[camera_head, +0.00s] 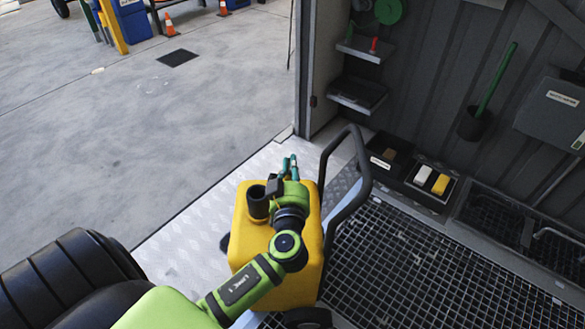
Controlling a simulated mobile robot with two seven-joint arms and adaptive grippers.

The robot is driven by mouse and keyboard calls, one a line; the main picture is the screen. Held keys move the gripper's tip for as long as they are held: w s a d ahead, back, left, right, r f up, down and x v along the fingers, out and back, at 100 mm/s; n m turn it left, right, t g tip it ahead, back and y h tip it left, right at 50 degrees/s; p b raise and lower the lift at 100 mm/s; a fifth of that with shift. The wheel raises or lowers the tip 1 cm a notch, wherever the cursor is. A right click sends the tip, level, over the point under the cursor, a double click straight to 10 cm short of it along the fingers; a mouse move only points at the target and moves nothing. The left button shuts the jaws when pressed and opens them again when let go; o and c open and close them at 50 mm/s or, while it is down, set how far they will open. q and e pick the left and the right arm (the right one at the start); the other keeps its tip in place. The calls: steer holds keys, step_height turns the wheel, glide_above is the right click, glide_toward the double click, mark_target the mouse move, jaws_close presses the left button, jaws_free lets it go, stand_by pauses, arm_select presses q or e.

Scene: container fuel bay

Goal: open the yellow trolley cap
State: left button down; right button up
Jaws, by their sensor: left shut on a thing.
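The yellow trolley (253,236) is a yellow tank with a black tubular handle (368,178), standing in the lower middle of the head view. A short black round neck (258,203) rises from its top at the left; its top looks dark, and I cannot tell clearly whether it is open. My left gripper (290,166), with teal fingertips, is over the far part of the tank top, just right of the neck. It is shut on a small dark thing that looks like the cap (274,186), partly hidden by the gripper. My right gripper is not in view.
A dark grating floor (400,265) lies right of the trolley. A tray with sponges (431,182) and an open black box (388,153) stand by the wall. Shelves (358,94) and a door post (303,70) are behind. Open concrete floor lies at the left.

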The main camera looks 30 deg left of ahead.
arm_select(q)
steer(key=shift+s+a+n+b, duration=0.35)
steer(key=shift+n+b, duration=0.25)
steer(key=shift+b, duration=0.15)
steer(key=shift+s+a+r+n+b, duration=0.2)
steer(key=shift+a+r+n+b, duration=0.2)
steer(key=shift+n+b, duration=0.2)
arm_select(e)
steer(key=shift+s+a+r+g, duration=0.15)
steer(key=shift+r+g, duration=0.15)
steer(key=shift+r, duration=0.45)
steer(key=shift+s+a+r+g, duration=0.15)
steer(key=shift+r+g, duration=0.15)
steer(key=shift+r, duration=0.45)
arm_select(q)
steer(key=c, duration=1.3)
jaws_free()
steer(key=shift+c, duration=0.2)
steer(key=shift+s+d+f, duration=0.1)
steer(key=shift+s+d, duration=0.15)
steer(key=shift+s, duration=0.2)
steer(key=v, duration=1.1)
